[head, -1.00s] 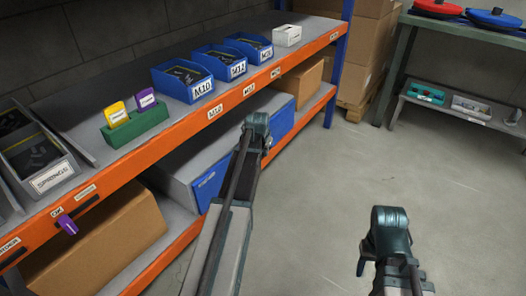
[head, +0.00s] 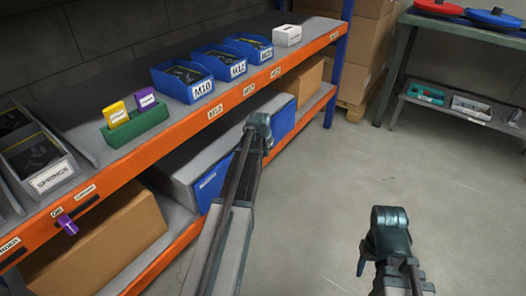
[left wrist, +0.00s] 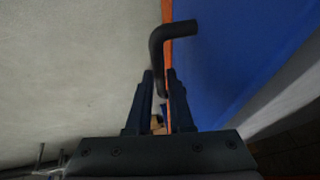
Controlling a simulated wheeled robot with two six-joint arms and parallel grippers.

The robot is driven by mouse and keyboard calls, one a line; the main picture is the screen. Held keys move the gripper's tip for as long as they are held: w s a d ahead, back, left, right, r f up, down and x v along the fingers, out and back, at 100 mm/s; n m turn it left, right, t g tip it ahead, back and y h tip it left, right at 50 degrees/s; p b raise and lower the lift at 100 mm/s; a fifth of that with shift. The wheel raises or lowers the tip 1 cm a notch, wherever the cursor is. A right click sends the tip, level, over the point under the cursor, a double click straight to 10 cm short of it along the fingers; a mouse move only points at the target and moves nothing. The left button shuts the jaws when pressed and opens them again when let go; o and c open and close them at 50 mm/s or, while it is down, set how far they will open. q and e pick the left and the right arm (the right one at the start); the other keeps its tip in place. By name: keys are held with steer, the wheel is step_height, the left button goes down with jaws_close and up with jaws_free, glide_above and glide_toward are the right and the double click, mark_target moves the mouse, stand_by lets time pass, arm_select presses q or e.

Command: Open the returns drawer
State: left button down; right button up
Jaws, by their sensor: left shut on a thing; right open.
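A wide grey drawer unit with a blue front (head: 285,122) sits on the lower shelf, partly hidden behind my left arm. In the left wrist view the blue front (left wrist: 235,60) fills the right side. A black bent handle (left wrist: 176,32) stands out beside it. My left gripper (left wrist: 159,82) is shut on the handle, with one finger on each side of its straight part. In the head view its fingers are hidden behind my wrist. My right gripper (head: 362,262) is open and empty over the floor, partly hidden by its wrist.
The orange shelf beam (head: 150,148) runs above the drawer. Blue bins (head: 184,82) and a green holder (head: 137,128) with yellow and purple cards stand on top. A cardboard box (head: 100,235) lies left of the drawer. The floor (head: 390,165) to the right is clear.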

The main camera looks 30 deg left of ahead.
arm_select(q)
steer(key=s+d, duration=0.2)
steer(key=d, duration=3)
steer(key=shift+s+d, duration=0.2)
steer(key=shift+s, duration=0.1)
steer(key=c, duration=0.8)
jaws_free()
steer(key=shift+c, duration=0.2)
steer(key=shift+o, duration=0.2)
steer(key=shift+r, duration=0.15)
steer(key=p+v, duration=1.2)
steer(key=v, duration=0.1)
steer(key=shift+s+r, duration=0.15)
steer(key=shift+r, duration=0.05)
